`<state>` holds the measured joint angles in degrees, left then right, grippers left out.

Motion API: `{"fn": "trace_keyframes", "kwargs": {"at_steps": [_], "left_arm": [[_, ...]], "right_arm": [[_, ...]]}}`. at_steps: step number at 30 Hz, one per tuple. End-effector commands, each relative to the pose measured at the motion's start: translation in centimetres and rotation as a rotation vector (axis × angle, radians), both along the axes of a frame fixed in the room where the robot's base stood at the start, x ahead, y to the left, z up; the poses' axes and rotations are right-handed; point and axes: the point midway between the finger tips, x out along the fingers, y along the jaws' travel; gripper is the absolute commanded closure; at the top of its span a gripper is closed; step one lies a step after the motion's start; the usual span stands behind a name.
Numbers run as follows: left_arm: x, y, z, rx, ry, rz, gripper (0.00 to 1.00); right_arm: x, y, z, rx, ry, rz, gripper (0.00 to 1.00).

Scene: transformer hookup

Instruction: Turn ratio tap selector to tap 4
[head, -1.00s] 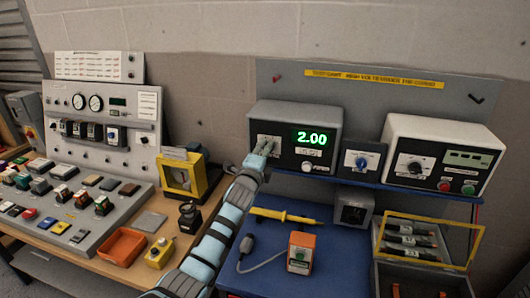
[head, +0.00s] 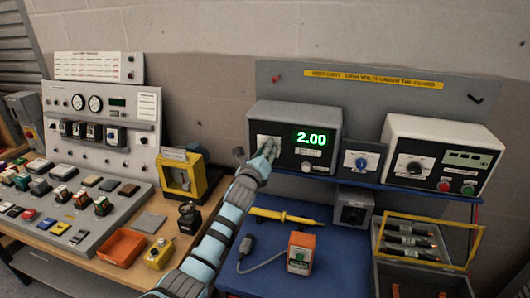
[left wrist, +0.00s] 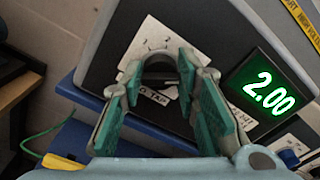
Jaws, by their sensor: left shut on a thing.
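The dark grey ratio meter (head: 322,126) stands on the blue shelf, its green display (head: 311,138) reading 2.00. The tap selector knob (left wrist: 158,66) is on the left of its front, over a white numbered label (left wrist: 150,40); the knob is mostly hidden by my fingers. My left gripper (head: 268,148) is at this selector, and in the left wrist view its green-padded fingers (left wrist: 160,74) are shut on the knob from both sides. The pointer's setting is hard to read. My right gripper is in neither view.
A small box with a blue knob (head: 361,161) and a white unit (head: 440,158) with a dial stand to the right. A yellow probe (head: 285,216) and an orange-topped box (head: 301,252) lie on the blue cart below. A crowded control bench (head: 112,222) is at left.

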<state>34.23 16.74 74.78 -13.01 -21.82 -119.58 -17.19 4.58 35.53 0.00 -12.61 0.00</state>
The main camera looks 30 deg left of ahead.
Motion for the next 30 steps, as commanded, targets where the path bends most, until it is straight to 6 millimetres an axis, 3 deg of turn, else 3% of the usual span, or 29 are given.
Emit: {"fn": "trace_keyframes", "kwargs": {"at_steps": [22,23,24,26,30], "left_arm": [[-0.01,-0.05,-0.20,0.090,0.028,0.000,0.99],[-0.01,-0.05,-0.20,0.090,0.028,0.000,0.67],[-0.01,-0.05,-0.20,0.090,0.028,0.000,0.60],[-0.01,-0.04,-0.17,0.090,0.027,0.000,0.51],[0.00,-0.03,-0.10,0.090,0.026,0.000,0.51]], "right_arm": [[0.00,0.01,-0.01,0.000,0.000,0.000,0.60],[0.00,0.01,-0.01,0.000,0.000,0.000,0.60],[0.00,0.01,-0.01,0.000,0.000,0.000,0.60],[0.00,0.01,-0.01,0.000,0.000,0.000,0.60],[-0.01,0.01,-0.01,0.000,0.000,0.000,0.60]]}}
